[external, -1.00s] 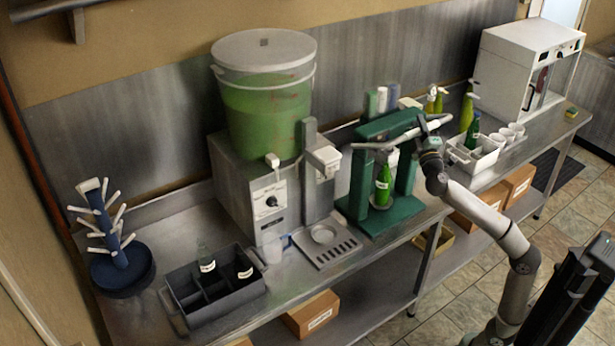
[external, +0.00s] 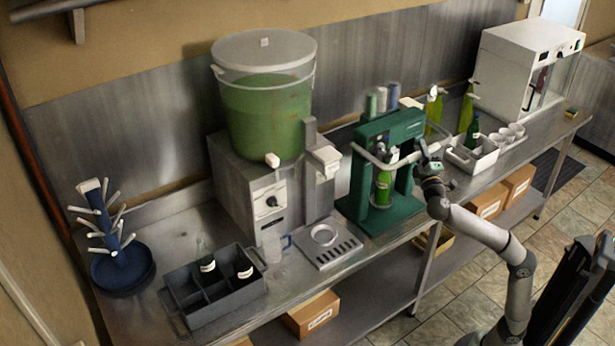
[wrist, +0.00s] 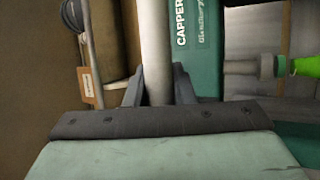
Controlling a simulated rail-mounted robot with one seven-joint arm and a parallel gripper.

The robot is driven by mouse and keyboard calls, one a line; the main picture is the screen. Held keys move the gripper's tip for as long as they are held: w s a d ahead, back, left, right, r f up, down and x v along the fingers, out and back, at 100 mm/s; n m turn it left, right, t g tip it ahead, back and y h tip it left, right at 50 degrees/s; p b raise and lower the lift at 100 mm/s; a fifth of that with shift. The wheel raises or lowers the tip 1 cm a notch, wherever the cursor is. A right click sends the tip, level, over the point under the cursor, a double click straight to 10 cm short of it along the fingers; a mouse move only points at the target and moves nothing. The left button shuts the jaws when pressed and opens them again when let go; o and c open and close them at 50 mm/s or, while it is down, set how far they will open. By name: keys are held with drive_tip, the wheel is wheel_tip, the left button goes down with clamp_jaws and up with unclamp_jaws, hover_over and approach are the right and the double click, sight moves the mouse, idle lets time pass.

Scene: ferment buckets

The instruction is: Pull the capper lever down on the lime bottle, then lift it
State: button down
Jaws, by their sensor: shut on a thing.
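The green capper (external: 405,130) stands upright on the steel bench. The lime bottle (external: 383,187) stands upright inside its frame, under the capping head. Its bright green neck also shows at the right edge of the wrist view (wrist: 306,67), beside the pale head. The pale capper lever (external: 372,160) now slopes down in front of the frame, at about the height of the bottle's top. My gripper (external: 424,160) is at the lever's right side. In the wrist view my gripper (wrist: 158,90) is shut around the lever bar (wrist: 155,40), one finger on each side.
The beverage bucket (external: 265,105) on its dispenser stands left of the capper. A dark bottle crate (external: 215,298) and blue drying rack (external: 122,275) are at the left.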

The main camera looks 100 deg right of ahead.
drive_tip(key=shift+s+a+r, duration=0.1)
idle(0.3)
drive_tip(key=c, duration=1.2)
unclamp_jaws()
drive_tip(key=shift+c, duration=0.2)
drive_tip(key=shift+a, duration=0.1)
drive_tip(key=v, duration=1.7)
drive_tip(key=shift+a, duration=0.1)
